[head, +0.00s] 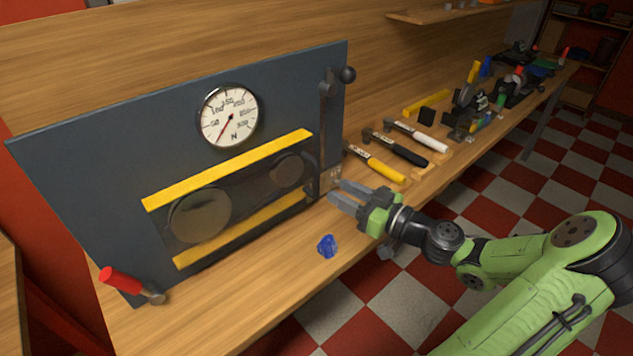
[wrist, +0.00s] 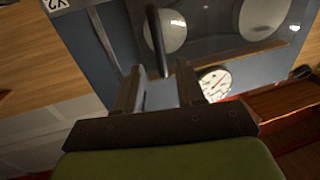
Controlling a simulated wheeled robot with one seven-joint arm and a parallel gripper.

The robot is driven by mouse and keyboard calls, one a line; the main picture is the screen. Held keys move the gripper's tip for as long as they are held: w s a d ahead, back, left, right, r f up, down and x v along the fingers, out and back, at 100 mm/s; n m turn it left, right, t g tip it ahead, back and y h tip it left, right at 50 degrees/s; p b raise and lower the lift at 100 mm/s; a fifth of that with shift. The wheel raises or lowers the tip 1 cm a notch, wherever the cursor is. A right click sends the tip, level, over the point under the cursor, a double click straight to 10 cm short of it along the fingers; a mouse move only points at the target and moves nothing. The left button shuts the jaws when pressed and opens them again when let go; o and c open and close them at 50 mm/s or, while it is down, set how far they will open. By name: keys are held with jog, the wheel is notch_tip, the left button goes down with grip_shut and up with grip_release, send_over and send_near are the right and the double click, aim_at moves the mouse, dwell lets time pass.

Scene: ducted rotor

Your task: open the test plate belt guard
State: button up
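The dark blue-grey test plate (head: 80,160) stands on the wooden bench. Its belt guard (head: 245,185) is a see-through cover with yellow strips along top and bottom, lying flat over two round pulleys; it looks closed. A dark upright bar handle (head: 322,140) shows at the guard's right side. My gripper (head: 334,190) is at the plate's lower right, fingers pointing at the guard's right edge. In the wrist view my gripper (wrist: 160,72) is open and empty, with a dark bar (wrist: 156,40) ahead, in line with the gap. I cannot tell whether the bar is between the fingertips.
A blue lump (head: 327,245) lies on the bench in front. A red-handled hammer (head: 130,284) is at left. Yellow, black and white-handled hammers (head: 400,150) lie at right, beyond my gripper.

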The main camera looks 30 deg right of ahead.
aim_at(316, 192)
jog(key=x, duration=0.7)
jog(key=shift+w+a+f, duration=0.1)
jog(key=shift+w, duration=0.3)
grip_shut()
